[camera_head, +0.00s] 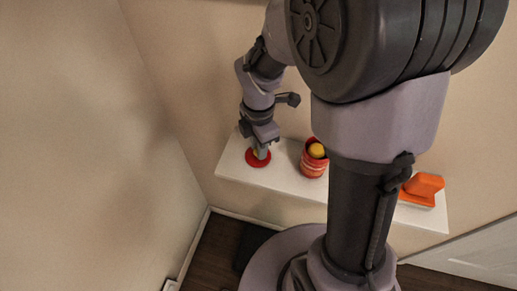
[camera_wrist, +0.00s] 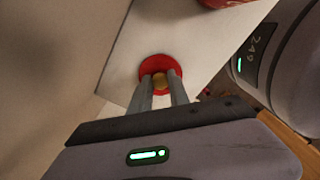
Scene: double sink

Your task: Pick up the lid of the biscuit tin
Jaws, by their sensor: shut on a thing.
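A round red lid (camera_head: 257,163) with a yellow knob is at the left end of the white shelf. In the wrist view the red lid (camera_wrist: 156,61) shows as a disc around the yellow knob (camera_wrist: 160,82). My gripper (camera_head: 261,151) points down over it, its two fingers shut on the knob. I cannot tell whether the lid touches the shelf. A red round tin (camera_head: 312,168) with paler bands stands to the right, a yellow round thing at its top.
The white shelf (camera_head: 285,181) is narrow, against the beige wall. An orange object (camera_head: 423,187) sits at its right end. Another wall (camera_head: 90,130) stands close on the left. In the wrist view, part of a red thing (camera_wrist: 218,3) shows at the top edge.

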